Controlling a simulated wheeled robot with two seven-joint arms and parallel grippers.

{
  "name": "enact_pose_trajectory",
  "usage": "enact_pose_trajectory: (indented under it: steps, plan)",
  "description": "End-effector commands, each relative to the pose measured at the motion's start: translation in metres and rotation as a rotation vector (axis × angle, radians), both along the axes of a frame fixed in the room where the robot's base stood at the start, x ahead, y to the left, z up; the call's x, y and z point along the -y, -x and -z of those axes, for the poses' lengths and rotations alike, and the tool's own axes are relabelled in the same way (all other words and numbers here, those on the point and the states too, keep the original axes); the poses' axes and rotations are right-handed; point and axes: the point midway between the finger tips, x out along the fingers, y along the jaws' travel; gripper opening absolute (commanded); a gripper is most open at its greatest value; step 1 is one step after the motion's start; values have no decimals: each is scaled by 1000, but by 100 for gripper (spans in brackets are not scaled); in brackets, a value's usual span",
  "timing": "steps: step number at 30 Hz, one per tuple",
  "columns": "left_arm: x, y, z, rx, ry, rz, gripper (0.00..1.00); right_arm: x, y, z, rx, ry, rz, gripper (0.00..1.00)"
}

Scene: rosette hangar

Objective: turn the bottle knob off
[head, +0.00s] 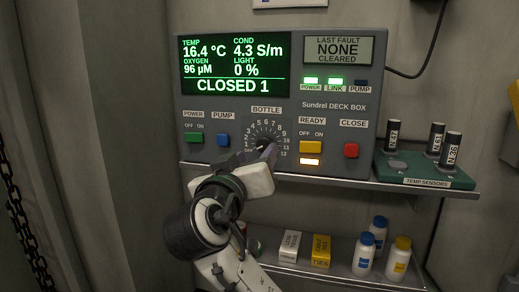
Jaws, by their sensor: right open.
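The bottle knob (262,143) sits on the front of the grey deck box (383,100), under the BOTTLE label. A numbered dial with an OFF mark at its lower left surrounds it. The display (235,66) reads CLOSED 1. My right gripper (256,156) is open with its fingers at the knob's lower part. The fingers partly hide the knob, so I cannot tell whether they touch it or exactly where its pointer lies. My left gripper is not in view.
A green sensor rack (425,174) stands on the shelf. Boxes and bottles (397,260) stand on the lower shelf.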

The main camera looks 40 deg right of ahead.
Motion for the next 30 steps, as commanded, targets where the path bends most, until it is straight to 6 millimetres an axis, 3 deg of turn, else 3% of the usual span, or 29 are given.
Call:
enact_pose_trajectory:
  steps: [3, 9, 27, 30]
  plan:
    - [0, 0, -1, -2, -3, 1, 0, -18, 15, 0, -1, -2, -3, 48]
    - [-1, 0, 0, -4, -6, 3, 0, -36, 30, 0, -2, 0, -1, 48]
    - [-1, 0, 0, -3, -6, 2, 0, -38, 33, 0, -1, 2, 1, 48]
    - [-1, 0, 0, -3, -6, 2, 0, -40, 28, 12, -29, 9, -23, 48]
